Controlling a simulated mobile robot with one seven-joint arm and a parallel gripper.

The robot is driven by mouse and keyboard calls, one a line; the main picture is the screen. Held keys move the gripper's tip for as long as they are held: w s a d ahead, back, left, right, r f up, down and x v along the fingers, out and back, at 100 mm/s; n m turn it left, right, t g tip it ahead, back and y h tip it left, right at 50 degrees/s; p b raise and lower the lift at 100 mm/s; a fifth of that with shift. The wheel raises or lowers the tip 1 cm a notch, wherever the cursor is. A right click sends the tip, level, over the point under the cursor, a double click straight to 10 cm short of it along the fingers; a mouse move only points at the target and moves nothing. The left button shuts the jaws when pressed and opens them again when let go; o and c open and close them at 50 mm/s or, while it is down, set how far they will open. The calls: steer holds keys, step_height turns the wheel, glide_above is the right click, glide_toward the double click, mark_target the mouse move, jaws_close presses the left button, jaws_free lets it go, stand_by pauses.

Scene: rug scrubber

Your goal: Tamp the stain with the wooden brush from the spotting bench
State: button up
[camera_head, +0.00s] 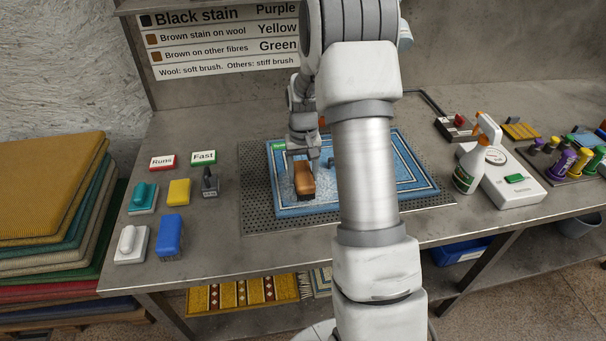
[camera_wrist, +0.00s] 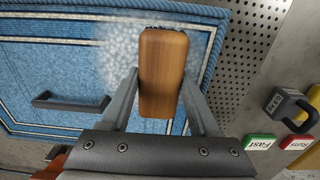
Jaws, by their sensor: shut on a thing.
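The wooden brush (camera_head: 304,180) is a brown block with dark bristles under it, over the left part of the blue rug (camera_head: 400,193). My gripper (camera_head: 303,162) is shut on the brush; the wrist view shows the wooden brush (camera_wrist: 163,75) between the two fingers (camera_wrist: 160,105). White foam (camera_wrist: 119,55) lies on the blue rug (camera_wrist: 60,95) around and under the brush. The stain itself cannot be made out; the brush and foam may cover it. I cannot tell whether the bristles touch the rug.
A spray bottle (camera_head: 469,170) and white scale (camera_head: 514,185) stand right. A dark handle (camera_wrist: 70,103) lies on the rug.

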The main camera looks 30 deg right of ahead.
steer(key=shift+r+p, duration=1.7)
steer(key=shift+r, duration=1.15)
steer(key=shift+a, duration=0.1)
